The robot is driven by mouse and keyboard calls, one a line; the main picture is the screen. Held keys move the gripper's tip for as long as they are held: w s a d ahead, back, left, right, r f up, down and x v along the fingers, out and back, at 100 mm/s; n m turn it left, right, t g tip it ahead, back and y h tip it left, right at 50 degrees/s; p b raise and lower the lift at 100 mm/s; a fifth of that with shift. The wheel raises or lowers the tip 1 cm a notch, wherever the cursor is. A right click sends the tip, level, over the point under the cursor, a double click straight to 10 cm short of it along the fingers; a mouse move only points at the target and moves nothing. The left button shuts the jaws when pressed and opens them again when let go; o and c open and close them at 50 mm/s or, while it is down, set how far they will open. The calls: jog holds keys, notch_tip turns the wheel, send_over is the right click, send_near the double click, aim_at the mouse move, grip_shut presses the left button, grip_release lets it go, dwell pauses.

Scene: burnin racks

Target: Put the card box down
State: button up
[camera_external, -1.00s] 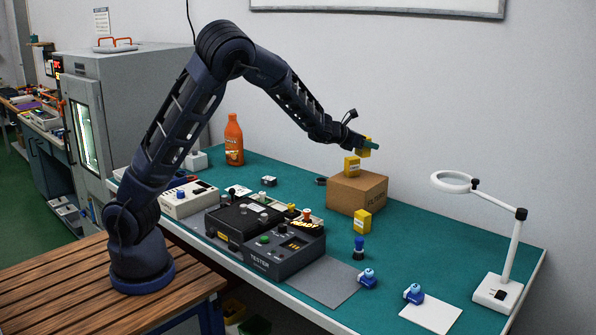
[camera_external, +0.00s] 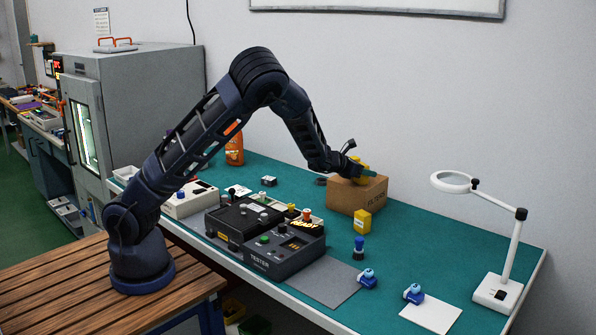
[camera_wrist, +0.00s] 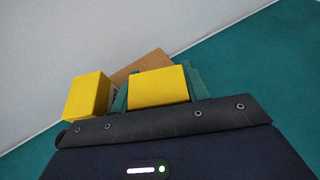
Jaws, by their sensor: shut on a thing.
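My gripper (camera_external: 367,173) is low over the top of the brown carton (camera_external: 342,196) at the back of the bench. Its green fingertips are shut on a small yellow card box (camera_wrist: 158,87), clear in the wrist view. A second yellow box (camera_wrist: 88,97) stands just left of the held one there, with a narrow gap between them. The carton (camera_wrist: 143,65) shows partly behind both. In the external view the arm covers part of both boxes, so I cannot tell whether the held one touches the carton. A third yellow box (camera_external: 363,221) stands on the bench in front of the carton.
The black tester (camera_external: 285,252) is left of the grey mat (camera_external: 325,285). A blue-capped bottle (camera_external: 358,248) and two blue items (camera_external: 367,279) (camera_external: 413,294) stand near the front. A magnifier lamp (camera_external: 497,290) is at the right. The teal bench right of the carton is clear.

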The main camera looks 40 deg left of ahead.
jog(key=shift+f, duration=0.15)
jog(key=o, duration=1)
